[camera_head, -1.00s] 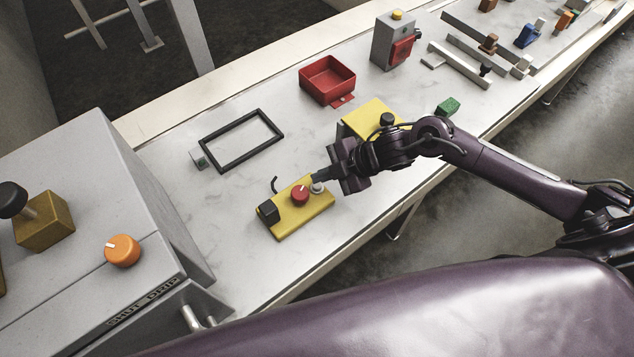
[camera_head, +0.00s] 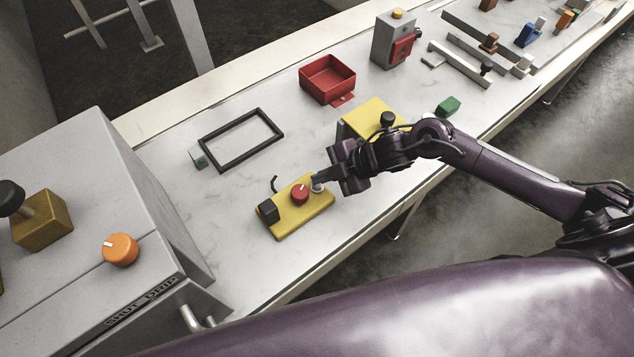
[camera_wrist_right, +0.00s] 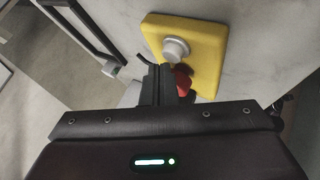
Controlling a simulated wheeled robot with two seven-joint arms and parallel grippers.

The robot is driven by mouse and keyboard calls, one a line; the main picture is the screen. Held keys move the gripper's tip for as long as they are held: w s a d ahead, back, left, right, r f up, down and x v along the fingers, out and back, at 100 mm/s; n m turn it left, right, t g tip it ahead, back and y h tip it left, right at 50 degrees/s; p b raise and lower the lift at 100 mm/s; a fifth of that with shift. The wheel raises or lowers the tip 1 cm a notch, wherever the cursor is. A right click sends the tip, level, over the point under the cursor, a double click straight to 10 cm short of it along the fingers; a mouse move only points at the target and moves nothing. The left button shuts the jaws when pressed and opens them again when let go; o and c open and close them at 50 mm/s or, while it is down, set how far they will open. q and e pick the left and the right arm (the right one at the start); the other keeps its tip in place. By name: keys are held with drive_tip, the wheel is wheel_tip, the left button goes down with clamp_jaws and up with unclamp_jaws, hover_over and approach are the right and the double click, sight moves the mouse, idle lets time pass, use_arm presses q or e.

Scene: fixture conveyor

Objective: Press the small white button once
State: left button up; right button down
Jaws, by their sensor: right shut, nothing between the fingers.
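A yellow panel (camera_head: 291,222) lies on the pale conveyor table. It carries a black block (camera_head: 267,210) at its left end, a red knob (camera_head: 299,194) in the middle and the small white button (camera_head: 317,188) at its right end. My right gripper (camera_head: 317,177) is shut and empty, its fingertips beside and just above the white button. I cannot tell whether they touch it. In the right wrist view the white button (camera_wrist_right: 176,49) shows past the fingertips, and the red knob (camera_wrist_right: 184,82) is partly hidden by the fingers. My left gripper is not in view.
A black frame (camera_head: 240,155) and a red tray (camera_head: 327,93) lie farther back on the table. A yellow box (camera_head: 372,113) stands behind my right wrist. A grey cabinet (camera_head: 95,180) with an orange knob (camera_head: 120,249) stands at left.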

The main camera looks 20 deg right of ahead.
drive_tip(key=shift+f, duration=0.5)
idle(0.7)
drive_tip(key=shift+r, duration=0.15)
drive_tip(key=shift+r+p, duration=0.6)
drive_tip(key=shift+r, duration=0.2)
wheel_tip(320, 180, up, 5)
drive_tip(key=p, duration=0.4)
idle(0.4)
idle(0.5)
